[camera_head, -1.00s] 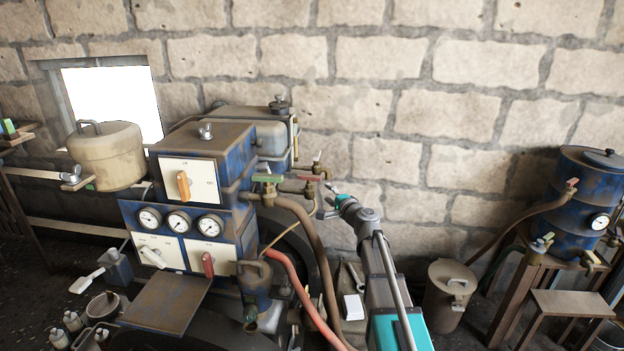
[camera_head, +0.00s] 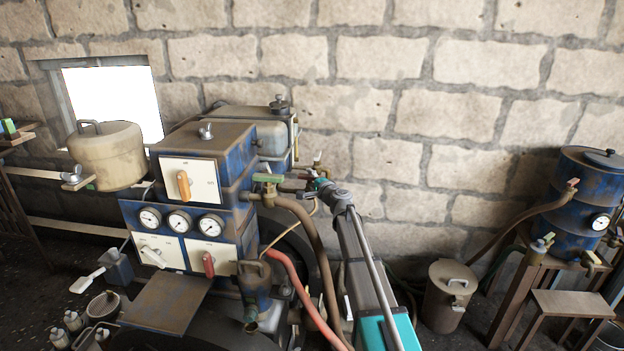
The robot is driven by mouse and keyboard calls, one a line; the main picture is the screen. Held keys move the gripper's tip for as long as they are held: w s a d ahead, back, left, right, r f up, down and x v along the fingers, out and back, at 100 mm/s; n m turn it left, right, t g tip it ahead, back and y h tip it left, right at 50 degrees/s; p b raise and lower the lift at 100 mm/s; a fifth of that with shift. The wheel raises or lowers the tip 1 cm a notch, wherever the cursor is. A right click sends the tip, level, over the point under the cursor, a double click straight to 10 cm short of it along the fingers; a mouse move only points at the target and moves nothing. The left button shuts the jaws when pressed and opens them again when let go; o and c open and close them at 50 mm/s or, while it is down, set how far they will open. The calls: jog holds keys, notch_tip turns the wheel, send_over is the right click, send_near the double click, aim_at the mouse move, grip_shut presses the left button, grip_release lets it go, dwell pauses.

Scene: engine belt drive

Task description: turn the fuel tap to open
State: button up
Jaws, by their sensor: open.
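Small valves sit on the pipework at the right side of the blue engine unit (camera_head: 205,180). One has a green handle (camera_head: 267,178); a brass one with a pale lever (camera_head: 318,158) stands farther right, below the grey tank (camera_head: 255,130). I cannot tell for sure which is the fuel tap. A reddish handle (camera_head: 303,177) shows between them, partly covered by my gripper. My gripper (camera_head: 294,185) is open, at the end of my arm coming up from the lower right. It is at or very near the reddish handle; contact cannot be made out.
A brown hose (camera_head: 312,235) and a red hose (camera_head: 305,295) hang down left of my arm. The block wall (camera_head: 440,120) is close behind. A lidded can (camera_head: 448,295) and a blue drum (camera_head: 590,200) stand to the right.

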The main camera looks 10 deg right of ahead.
jog(key=shift+w+a, duration=0.1)
jog(key=shift+w, duration=0.1)
jog(key=shift+c, duration=0.2)
grip_shut()
jog(key=shift+n+g+y, duration=0.5)
jog(key=shift+n+y, duration=0.2)
jog(key=shift+y, duration=0.3)
jog(key=shift+o, duration=0.2)
grip_release()
jog(key=shift+s, duration=0.15)
